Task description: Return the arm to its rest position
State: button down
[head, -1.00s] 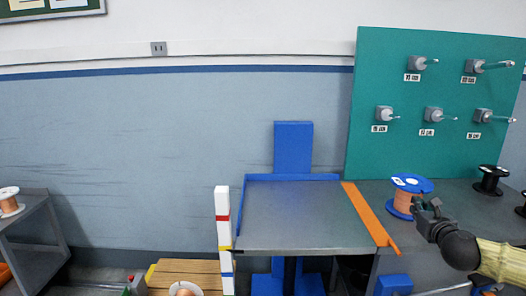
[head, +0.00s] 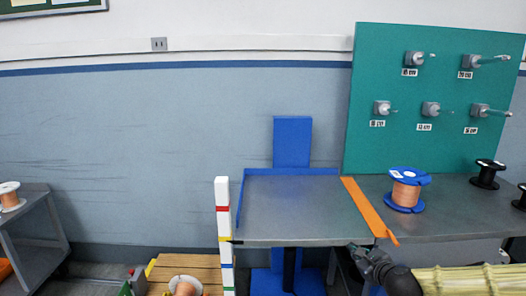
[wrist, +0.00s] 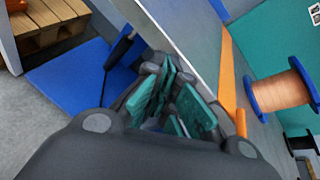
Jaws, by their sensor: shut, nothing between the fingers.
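My gripper (head: 362,252) is in the lower right of the head view, in front of the lift table's right front corner. In the wrist view its teal-padded fingers (wrist: 172,98) are close together with nothing between them. A spool of copper wire with blue flanges (head: 406,190) stands upright on the grey bench, apart from my gripper. The spool also shows at the right of the wrist view (wrist: 283,88).
The blue lift table (head: 290,205) has a bare grey top and an orange strip (head: 368,210) on its right. A teal board (head: 440,145) with several pegs stands behind the bench. Black spools (head: 487,174) sit farther right. A wooden pallet (head: 190,268) is lower left.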

jog(key=s+a+f+n+g+y+b, duration=0.1)
jog(key=s+a+f+n+g, duration=0.2)
jog(key=s+a+f+n, duration=0.5)
jog(key=s+a+f+n+g+b, duration=0.2)
jog(key=s+f, duration=0.4)
jog(key=f, duration=0.5)
jog(key=s+a+f+n+g+y+b, duration=0.1)
jog(key=s+a+f+n+g, duration=0.3)
jog(key=s+f, duration=0.5)
jog(key=s+d+f+n+g+h+b, duration=0.2)
jog(key=s+d+f+n, duration=0.2)
jog(key=s+f+n, duration=0.5)
jog(key=s+d+f+n+g+h+b, duration=0.2)
jog(key=s+d+f+n, duration=0.25)
jog(key=s, duration=0.85)
notch_tip(320, 180, up, 27)
jog(key=p, duration=2.6)
jog(key=shift+w+a+f+n+p, duration=0.15)
jog(key=shift+n+p, duration=0.2)
jog(key=shift+p, duration=0.05)
